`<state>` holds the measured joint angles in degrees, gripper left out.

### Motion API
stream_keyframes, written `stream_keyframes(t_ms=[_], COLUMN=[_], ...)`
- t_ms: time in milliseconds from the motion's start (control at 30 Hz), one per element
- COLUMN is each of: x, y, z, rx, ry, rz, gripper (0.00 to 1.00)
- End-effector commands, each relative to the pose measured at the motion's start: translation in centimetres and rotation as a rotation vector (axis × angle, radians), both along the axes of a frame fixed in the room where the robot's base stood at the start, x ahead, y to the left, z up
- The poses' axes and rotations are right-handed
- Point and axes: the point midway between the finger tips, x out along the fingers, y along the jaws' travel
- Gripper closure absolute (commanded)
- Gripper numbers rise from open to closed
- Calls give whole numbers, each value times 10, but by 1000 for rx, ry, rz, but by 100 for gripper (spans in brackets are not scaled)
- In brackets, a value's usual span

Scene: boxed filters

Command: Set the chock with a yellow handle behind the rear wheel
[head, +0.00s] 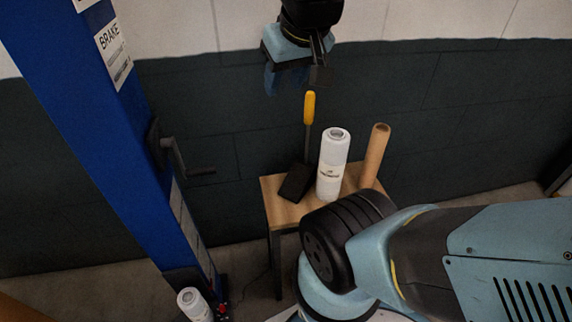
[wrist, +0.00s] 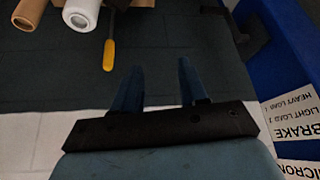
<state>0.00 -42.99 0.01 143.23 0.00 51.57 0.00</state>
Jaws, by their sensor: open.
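The chock (head: 297,182) is a dark block with an upright rod and a yellow handle (head: 309,107). It stands on a small wooden table (head: 283,212) in the head view. My gripper (head: 298,78) hangs above the handle, a little to its left in the picture, apart from it and empty. In the wrist view the gripper fingers (wrist: 157,75) are spread with nothing between them. The yellow handle (wrist: 109,55) shows there beyond the fingers, to the left. I see no rear wheel in either view.
A white roll (head: 332,165) and a brown cardboard tube (head: 375,155) stand on the table right of the chock. A blue post (head: 115,120) with a crank (head: 180,160) rises at left. Another white roll (head: 194,304) is at its foot. A dark wall (head: 220,120) is behind.

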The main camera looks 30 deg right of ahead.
Motion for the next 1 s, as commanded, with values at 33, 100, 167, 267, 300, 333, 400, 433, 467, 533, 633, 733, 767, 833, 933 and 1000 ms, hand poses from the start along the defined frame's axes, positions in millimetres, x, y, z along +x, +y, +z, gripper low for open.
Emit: stream_keyframes(t_ms=[33, 100, 167, 267, 300, 333, 400, 433, 467, 533, 633, 733, 767, 833, 933, 1000], x=[0, 0, 0, 3, 5, 8, 15, 19, 24, 35, 52, 69, 74, 85, 101, 112], y=[0, 0, 0, -1, -3, -11, -19, -21, -24, -32, -43, -56, -61, -70, -85, -97], z=[0, 0, 0, 1, 1, 2, 2, 2, 3, 3, 3, 1, 0, -2, -7, -11], rx=[0, 0, 0, 15, 29, 42, 86, 108, 133, 194, 277, 355, 375, 422, 482, 518], ry=[0, 0, 1, 7, 13, 20, 41, 52, 62, 90, 128, 161, 170, 190, 212, 222], rz=[0, 0, -1, -30, -58, -84, -177, -228, -284, -433, -653, -880, -948, -1109, -1342, -1507], gripper=[57, 57, 53, 43, 40, 40, 40, 40, 40, 40, 40, 40, 40, 40, 40, 40])
